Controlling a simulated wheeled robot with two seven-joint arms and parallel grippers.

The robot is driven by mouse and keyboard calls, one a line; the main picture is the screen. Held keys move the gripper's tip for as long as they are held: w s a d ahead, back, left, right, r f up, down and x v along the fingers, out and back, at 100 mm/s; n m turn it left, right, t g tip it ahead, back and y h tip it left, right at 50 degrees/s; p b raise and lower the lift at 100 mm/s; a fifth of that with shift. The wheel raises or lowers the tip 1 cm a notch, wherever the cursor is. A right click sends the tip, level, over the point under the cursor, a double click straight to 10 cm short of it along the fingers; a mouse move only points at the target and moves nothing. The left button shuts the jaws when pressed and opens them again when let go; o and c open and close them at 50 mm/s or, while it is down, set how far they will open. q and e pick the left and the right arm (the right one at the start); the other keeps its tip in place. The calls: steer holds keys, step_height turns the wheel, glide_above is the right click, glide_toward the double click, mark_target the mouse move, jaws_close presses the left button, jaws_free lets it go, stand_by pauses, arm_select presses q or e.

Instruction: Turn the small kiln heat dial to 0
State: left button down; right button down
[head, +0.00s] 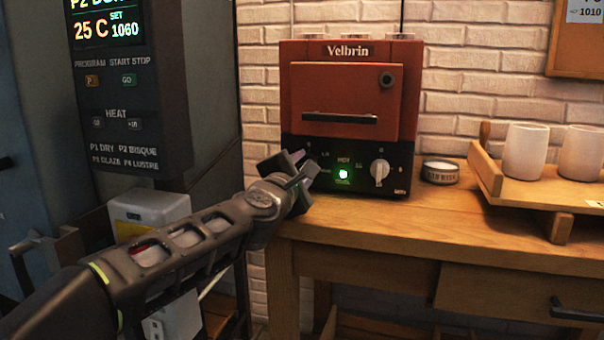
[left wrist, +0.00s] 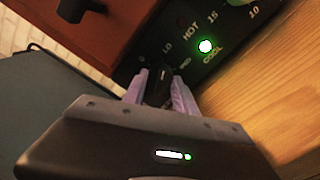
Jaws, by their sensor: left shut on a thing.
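The small kiln (head: 346,95) is a red box marked Velbrin, with a black control panel (head: 359,178) along its bottom. My left gripper (head: 298,172) is at the panel's left end and hides the dial there in the head view. In the left wrist view its purple-padded fingers (left wrist: 160,92) are shut on a dark knob, the heat dial (left wrist: 158,88), beside the label LO. A small light mark shows on the knob. Its exact setting cannot be read. My right gripper is not in view.
A green lamp (head: 343,174) glows between HOT and COOL labels. A white dial (head: 379,172) sits at the panel's right. A round tin (head: 440,172) and a wooden tray (head: 539,192) with white cups stand right of the kiln. The tabletop (head: 400,214) in front is clear.

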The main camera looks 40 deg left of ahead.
arm_select(q)
steer(key=n+b, duration=0.2)
steer(key=n, duration=0.4)
steer(key=shift+f, duration=0.2)
steer(key=n+b, duration=0.2)
steer(key=n, duration=0.4)
steer(key=shift+w+d+n, duration=0.1)
steer(key=shift+d+n, duration=0.05)
steer(key=shift+n, duration=0.15)
steer(key=c, duration=1)
jaws_free()
steer(key=shift+r, duration=0.1)
